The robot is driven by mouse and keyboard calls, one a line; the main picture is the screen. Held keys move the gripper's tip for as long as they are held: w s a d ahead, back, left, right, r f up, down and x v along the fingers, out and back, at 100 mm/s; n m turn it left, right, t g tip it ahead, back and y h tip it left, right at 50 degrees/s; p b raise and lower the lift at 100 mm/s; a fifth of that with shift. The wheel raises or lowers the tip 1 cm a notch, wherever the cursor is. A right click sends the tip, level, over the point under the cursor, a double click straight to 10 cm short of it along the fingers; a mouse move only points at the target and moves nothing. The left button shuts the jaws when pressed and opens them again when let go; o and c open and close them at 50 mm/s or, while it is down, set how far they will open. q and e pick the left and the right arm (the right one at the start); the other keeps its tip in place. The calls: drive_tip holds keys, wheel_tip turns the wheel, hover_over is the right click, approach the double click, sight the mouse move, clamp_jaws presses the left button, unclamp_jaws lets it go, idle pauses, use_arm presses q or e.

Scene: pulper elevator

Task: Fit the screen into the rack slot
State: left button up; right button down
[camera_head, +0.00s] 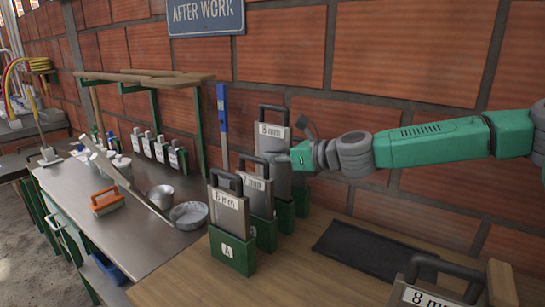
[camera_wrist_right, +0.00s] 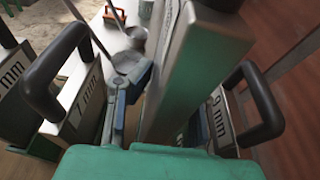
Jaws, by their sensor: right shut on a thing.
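My right gripper (camera_head: 296,156) is shut on a grey metal screen (camera_head: 271,130) with a black handle. Its small label looks like 8 mm. This screen stands higher than its neighbours, above the rear green holders (camera_head: 286,215); I cannot tell whether its lower end is inside a slot. A 6 mm screen (camera_head: 228,198) sits in the front holder marked A (camera_head: 232,250), with another screen (camera_head: 257,185) behind it. In the wrist view the held screen (camera_wrist_right: 195,65) rises between a 7 mm screen (camera_wrist_right: 85,95) and a 9 mm screen (camera_wrist_right: 218,115). My left gripper is not in view.
Another labelled screen (camera_head: 430,295) with a handle is at the near right. A black mat (camera_head: 365,250) lies on the wooden top, beside clear wood. A brick wall stands close behind.

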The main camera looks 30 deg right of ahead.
drive_tip(key=shift+d+f, duration=0.1)
drive_tip(key=shift+d, duration=0.05)
idle(0.6)
drive_tip(key=shift+d, duration=0.15)
idle(0.8)
drive_tip(key=shift+b, duration=0.5)
drive_tip(key=shift+f, duration=0.15)
idle(0.6)
drive_tip(key=shift+f+b, duration=0.35)
drive_tip(key=shift+b, duration=0.1)
drive_tip(key=shift+f+b, duration=4.25)
drive_tip(key=shift+b, duration=0.05)
